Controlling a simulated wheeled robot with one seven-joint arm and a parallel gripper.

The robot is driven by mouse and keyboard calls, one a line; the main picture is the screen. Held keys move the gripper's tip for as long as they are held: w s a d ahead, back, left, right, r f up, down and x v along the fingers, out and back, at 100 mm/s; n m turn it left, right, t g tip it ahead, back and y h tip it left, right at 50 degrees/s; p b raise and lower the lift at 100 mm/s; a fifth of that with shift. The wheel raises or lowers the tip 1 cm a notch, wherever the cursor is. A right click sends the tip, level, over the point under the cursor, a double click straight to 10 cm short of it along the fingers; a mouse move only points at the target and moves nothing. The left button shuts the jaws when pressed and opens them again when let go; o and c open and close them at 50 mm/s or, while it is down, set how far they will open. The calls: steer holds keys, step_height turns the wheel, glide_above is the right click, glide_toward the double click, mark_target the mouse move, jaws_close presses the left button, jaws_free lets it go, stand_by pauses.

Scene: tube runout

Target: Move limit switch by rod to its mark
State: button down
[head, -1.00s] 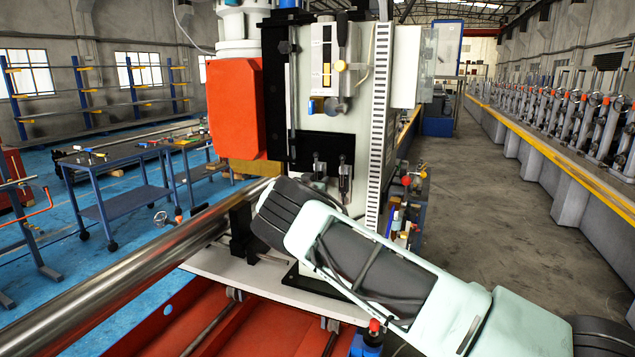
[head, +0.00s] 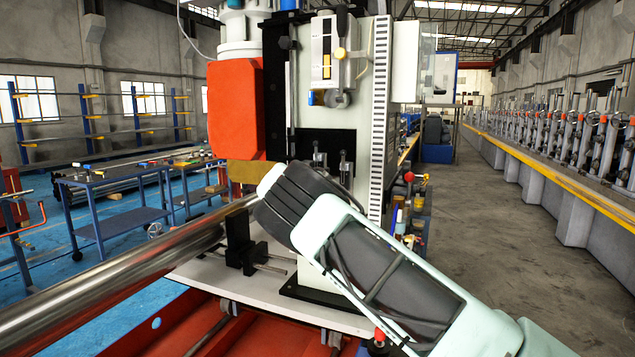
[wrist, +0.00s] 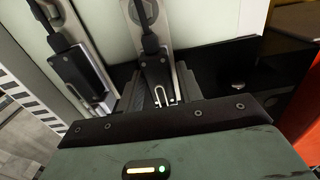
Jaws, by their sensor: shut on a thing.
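In the head view, the tops of the two switches (head: 344,165) show above my wrist. The fingers are hidden there behind my own arm. I cannot make out the mark.
A large orange housing (head: 235,108) is left of the switches. A steel tube (head: 120,275) runs in from the lower left toward a black block (head: 240,243) on a white plate (head: 205,272). A toothed white strip (head: 380,120) stands to the right. The right aisle floor is clear.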

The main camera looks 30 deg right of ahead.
steer(key=shift+a+r, duration=0.1)
steer(key=shift+r, duration=0.4)
steer(key=c, duration=1.1)
jaws_free()
steer(key=shift+f, duration=0.15)
steer(key=b+v, duration=0.8)
steer(key=v, duration=0.9)
steer(key=shift+s+a+f, duration=0.1)
steer(key=shift+s, duration=0.1)
